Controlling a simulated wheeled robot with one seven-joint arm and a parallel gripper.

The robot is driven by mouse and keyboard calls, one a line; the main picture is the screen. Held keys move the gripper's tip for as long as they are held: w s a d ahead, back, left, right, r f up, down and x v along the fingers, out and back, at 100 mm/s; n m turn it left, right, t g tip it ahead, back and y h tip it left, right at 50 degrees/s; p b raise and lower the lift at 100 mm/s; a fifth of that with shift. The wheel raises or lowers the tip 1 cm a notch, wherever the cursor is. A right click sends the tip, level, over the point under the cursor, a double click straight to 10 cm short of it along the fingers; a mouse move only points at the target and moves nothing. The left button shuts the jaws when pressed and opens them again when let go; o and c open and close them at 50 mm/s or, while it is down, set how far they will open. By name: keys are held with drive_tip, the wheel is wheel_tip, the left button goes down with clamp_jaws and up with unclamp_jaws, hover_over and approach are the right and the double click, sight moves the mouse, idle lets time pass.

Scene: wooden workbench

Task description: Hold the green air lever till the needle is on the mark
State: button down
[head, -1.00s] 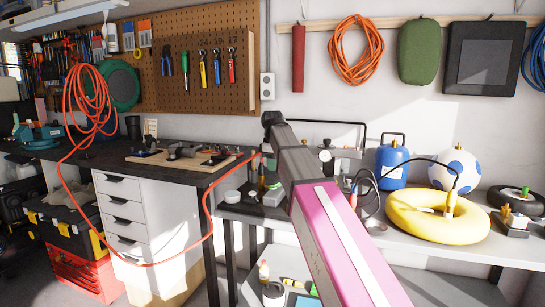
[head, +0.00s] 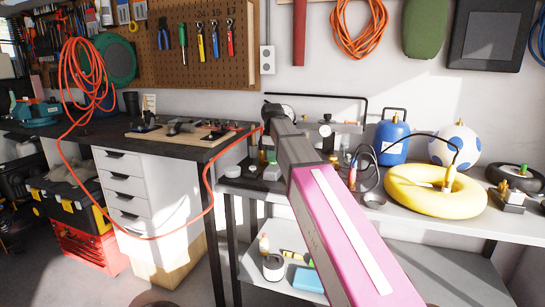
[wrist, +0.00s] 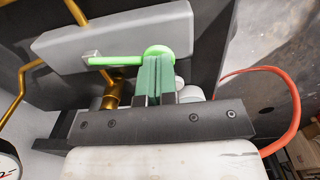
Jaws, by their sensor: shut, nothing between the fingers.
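In the wrist view, the bright green lever (wrist: 118,60) runs left from its round green hub (wrist: 158,51) in front of a grey block. My gripper (wrist: 157,65) is shut and empty, its two greenish fingers side by side with their tips at the hub; whether they touch it I cannot tell. A white dial (wrist: 8,166) with a red mark is cut off at the lower left edge; its needle position cannot be read. In the head view my arm hides the lever and the gripper's fingers.
Brass pipes (wrist: 111,93) run beside the grey block (wrist: 110,40). An orange hose (wrist: 297,105) curves at the right. In the head view, a yellow ring (head: 415,205), a blue bottle (head: 392,142) and a spotted ball (head: 455,145) stand on the light bench right of my arm.

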drive_tip(key=shift+s+a+f+t+h, duration=0.1)
drive_tip(key=shift+s+f+t+h, duration=0.35)
drive_tip(key=shift+t, duration=0.45)
drive_tip(key=shift+f, duration=0.55)
drive_tip(key=shift+a+r, duration=0.1)
drive_tip(key=shift+r, duration=0.05)
idle(1.7)
drive_tip(key=shift+r, duration=0.7)
drive_tip(key=shift+w+r, duration=0.1)
drive_tip(key=shift+r, duration=0.3)
wheel_tip(320, 180, up, 13)
drive_tip(key=shift+s, duration=0.35)
